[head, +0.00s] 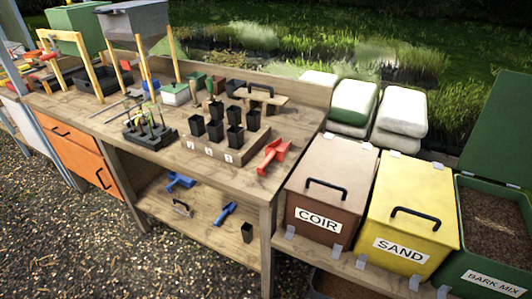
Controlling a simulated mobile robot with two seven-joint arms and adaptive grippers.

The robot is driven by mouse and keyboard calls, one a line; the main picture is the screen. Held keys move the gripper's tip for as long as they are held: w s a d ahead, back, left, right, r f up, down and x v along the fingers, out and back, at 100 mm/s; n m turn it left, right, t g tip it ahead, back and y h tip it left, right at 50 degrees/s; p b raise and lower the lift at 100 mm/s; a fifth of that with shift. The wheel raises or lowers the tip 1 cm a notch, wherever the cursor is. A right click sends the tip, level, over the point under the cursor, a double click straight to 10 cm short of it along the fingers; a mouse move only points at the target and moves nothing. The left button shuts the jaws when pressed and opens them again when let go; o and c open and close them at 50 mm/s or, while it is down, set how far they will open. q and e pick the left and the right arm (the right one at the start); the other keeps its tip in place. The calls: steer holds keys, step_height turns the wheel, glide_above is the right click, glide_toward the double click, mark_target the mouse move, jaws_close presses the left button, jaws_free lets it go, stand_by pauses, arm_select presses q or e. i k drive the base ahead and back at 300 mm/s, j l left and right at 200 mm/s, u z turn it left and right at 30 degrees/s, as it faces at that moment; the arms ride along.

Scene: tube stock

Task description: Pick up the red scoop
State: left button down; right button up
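The red scoop (273,155) lies on the wooden potting bench (180,165), close to the bench's right end. It is right of the tray of black pots, and nothing covers it. Neither of my grippers shows in the head view.
Several black pots (234,137) stand on a numbered wooden board left of the scoop. A seedling tray (149,134) stands further left. Right of the bench are the closed brown COIR bin (325,180), the closed yellow SAND bin (408,200) and the open green BARK MIX bin (490,262). Blue tools (226,212) lie on the lower shelf.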

mark_target(277, 151)
steer(key=z, duration=1.2)
steer(key=j+z, duration=0.15)
steer(key=z, duration=0.2)
steer(key=j+z, duration=0.2)
steer(key=z, duration=0.15)
steer(key=k+j+z, duration=0.15)
steer(key=j, duration=0.15)
steer(key=k+j+z, duration=0.2)
steer(key=j, duration=0.15)
steer(key=k+j+z, duration=0.15)
steer(key=j, duration=0.15)
steer(key=k+j, duration=0.15)
steer(key=j, duration=0.15)
steer(key=k+j+z, duration=0.1)
steer(key=j, duration=0.2)
steer(key=k+j, duration=0.25)
steer(key=j+z, duration=0.05)
steer(key=j, duration=0.05)
